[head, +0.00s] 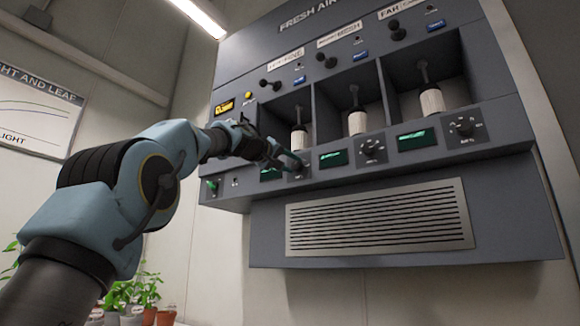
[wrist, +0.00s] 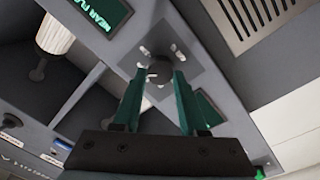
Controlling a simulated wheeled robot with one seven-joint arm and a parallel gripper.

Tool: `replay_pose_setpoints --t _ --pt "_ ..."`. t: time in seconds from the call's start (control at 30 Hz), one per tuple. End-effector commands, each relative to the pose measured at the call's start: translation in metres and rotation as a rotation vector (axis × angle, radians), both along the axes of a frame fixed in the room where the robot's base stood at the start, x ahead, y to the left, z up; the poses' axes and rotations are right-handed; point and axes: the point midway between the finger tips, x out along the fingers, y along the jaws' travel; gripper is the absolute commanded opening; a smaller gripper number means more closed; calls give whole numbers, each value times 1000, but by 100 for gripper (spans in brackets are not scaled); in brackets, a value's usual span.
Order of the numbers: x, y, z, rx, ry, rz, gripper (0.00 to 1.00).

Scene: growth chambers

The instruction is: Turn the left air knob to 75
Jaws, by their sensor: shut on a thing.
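The left air knob (head: 297,176) is on the sloped lower panel, below the left bay, and is mostly covered by my gripper (head: 287,161) in the head view. In the wrist view the round dark knob (wrist: 160,72) sits between the green fingertips of my gripper (wrist: 161,78), which is shut on it. A light mark shows on the knob's face; its setting cannot be read. The left green display (head: 270,173) is partly hidden by my gripper, and its reading is not legible.
The middle knob (head: 372,148) and right knob (head: 463,126) sit farther right, beside the middle display (head: 334,158) and right display (head: 417,139). A vent grille (head: 380,222) is below the panel. A green switch (head: 212,186) is at the panel's left end. Plants (head: 145,290) stand below left.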

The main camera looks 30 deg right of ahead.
Motion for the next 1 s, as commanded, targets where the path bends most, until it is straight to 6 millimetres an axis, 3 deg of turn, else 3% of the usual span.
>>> replay_pose_setpoints --t 0.33,0.87,0.9,1.0 --pt "0 -1 -2 66 -111 -3 0" --pt "0 -1 -2 77 -129 -3 0" --pt "0 -1 -2 77 -129 -3 45" --pt "0 -1 -2 77 -130 -3 56"
